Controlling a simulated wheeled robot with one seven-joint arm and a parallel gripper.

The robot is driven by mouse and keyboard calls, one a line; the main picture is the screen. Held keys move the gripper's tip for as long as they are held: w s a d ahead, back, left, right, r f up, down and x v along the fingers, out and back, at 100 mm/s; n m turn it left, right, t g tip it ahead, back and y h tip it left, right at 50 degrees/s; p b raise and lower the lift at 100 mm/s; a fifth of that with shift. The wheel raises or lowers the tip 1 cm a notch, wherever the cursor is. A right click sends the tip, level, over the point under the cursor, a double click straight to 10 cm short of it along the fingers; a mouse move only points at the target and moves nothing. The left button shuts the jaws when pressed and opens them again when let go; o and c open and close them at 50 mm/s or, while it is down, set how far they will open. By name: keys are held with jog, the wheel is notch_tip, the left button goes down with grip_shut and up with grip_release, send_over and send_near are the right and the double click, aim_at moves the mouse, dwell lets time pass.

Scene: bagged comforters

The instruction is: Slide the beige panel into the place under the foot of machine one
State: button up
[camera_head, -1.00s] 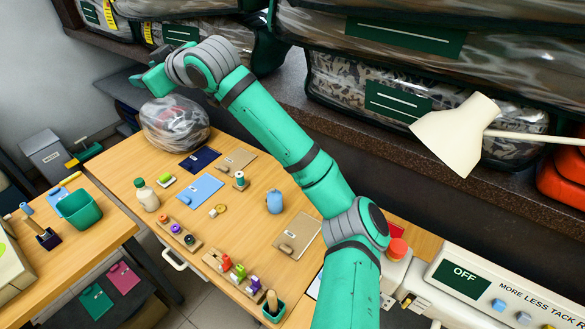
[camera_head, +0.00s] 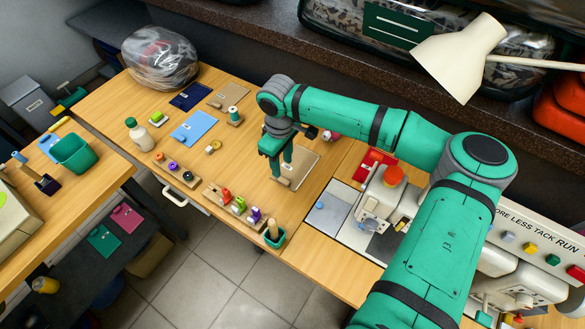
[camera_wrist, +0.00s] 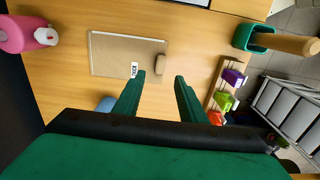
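A beige panel (camera_head: 300,164) with a small raised grip lies flat on the wooden table, left of the sewing machine. In the wrist view the beige panel (camera_wrist: 112,55) shows its tan grip (camera_wrist: 160,62) and a small white label. My gripper (camera_head: 281,176) points down over the panel's left side. In the wrist view my gripper (camera_wrist: 162,76) is open and empty, its fingertips close to the panel's grip edge; contact cannot be told.
A similar tan panel (camera_head: 228,97) lies farther back, beside blue panels. A cream lamp (camera_head: 460,58) overhangs the machine.

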aim_at(284, 180)
jog(key=shift+d+f, duration=0.15)
jog(key=shift+f, duration=3.85)
grip_shut()
